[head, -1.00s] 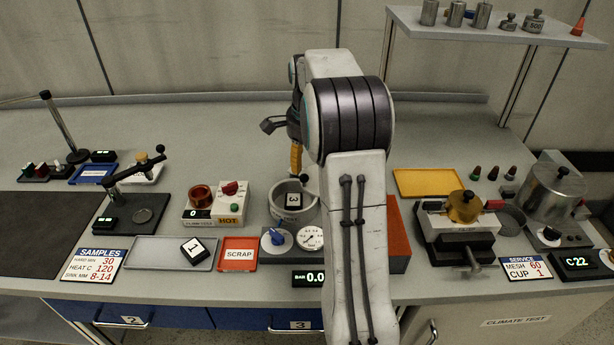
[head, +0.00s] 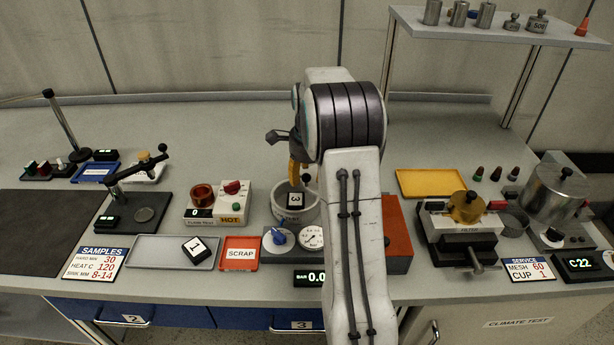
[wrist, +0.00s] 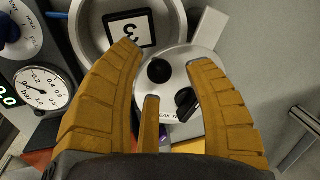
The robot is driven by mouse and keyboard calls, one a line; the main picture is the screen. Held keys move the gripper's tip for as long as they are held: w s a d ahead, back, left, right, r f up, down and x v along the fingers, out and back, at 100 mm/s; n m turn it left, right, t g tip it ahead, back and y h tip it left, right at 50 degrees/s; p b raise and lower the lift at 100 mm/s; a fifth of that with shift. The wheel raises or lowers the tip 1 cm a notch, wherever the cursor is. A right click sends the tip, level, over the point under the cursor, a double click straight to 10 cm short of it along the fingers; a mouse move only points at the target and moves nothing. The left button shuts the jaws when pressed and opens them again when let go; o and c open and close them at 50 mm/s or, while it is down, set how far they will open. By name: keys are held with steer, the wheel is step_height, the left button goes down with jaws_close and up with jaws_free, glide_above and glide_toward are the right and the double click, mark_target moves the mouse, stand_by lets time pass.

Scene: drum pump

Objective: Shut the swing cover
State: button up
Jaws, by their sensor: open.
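The swing cover (wrist: 182,60) is a pale grey disc with a black knob (wrist: 159,71) in the wrist view. It lies beside the round test pot (wrist: 84,38), overlapping its rim at the right, and the pot's mouth is largely uncovered. A black-and-white tile marked 3 (wrist: 131,31) lies in the pot. In the head view the pot (head: 279,211) stands left of my arm, which hides most of the cover. My gripper (wrist: 165,58) is open, its orange fingers on either side of the knob, with no clear contact. It also shows in the head view (head: 297,175).
A pressure gauge (wrist: 42,91) and a blue dial (head: 278,238) sit in front of the pot. A hot plate unit (head: 232,205) stands to the left. An orange-red box (head: 396,235) is right of my arm. A vise (head: 458,240) stands further right.

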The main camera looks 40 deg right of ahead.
steer(key=shift+f, duration=0.5)
steer(key=shift+o, duration=0.2)
jaws_close()
